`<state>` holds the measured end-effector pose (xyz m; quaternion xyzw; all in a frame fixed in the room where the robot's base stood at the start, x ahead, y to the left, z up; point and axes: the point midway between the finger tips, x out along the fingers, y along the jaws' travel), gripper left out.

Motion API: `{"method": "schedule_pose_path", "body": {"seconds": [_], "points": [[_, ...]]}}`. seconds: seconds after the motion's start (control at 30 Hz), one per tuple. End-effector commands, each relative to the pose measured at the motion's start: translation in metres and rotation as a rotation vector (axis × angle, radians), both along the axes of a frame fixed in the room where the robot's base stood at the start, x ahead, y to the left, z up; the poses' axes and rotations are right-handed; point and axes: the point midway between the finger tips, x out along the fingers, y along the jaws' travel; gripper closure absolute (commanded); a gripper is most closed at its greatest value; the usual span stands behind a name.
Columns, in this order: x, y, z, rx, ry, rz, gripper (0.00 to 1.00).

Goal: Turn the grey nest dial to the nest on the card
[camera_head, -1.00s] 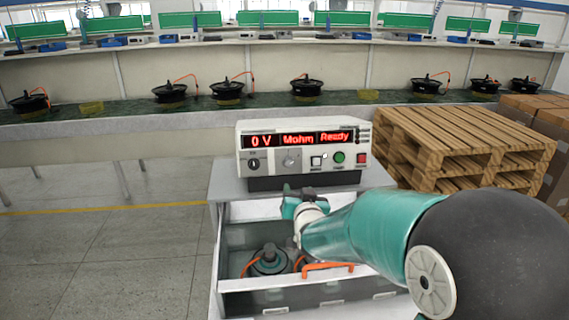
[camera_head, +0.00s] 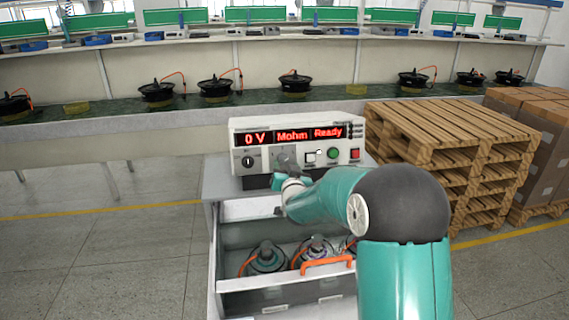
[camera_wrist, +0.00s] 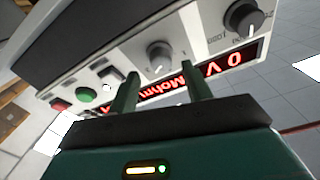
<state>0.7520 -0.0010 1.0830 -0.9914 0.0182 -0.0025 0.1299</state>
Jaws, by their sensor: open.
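The tester (camera_head: 240,133) is a white box with a red display reading "0 V", "Mohm", "Ready". Its grey dial (camera_wrist: 159,56) shows in the wrist view, which sees the panel tilted and upside down. My gripper (camera_wrist: 161,83) is open, with its two green fingers in front of the panel, one on each side of the dial in the picture. I cannot tell whether they touch it. I cannot make out a card in either view.
A black dial (camera_head: 248,161), a green button (camera_head: 333,154) and a red button (camera_head: 354,155) flank the grey dial. Below, an open drawer (camera_head: 228,292) with an orange handle (camera_head: 327,264) holds several motors. Wooden pallets (camera_head: 440,135) stand at the right.

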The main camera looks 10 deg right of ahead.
Motion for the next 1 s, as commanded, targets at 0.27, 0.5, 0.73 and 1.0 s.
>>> {"method": "schedule_pose_path", "body": {"seconds": [0.27,0.5,0.73,1.0], "points": [[0.032,0.001,0.000,0.001,0.001,0.000,0.51],[0.034,0.001,0.000,0.001,0.000,0.000,0.51],[0.034,0.001,0.000,0.001,0.000,0.000,0.86],[0.034,0.002,0.000,0.001,0.000,0.001,0.95]]}}
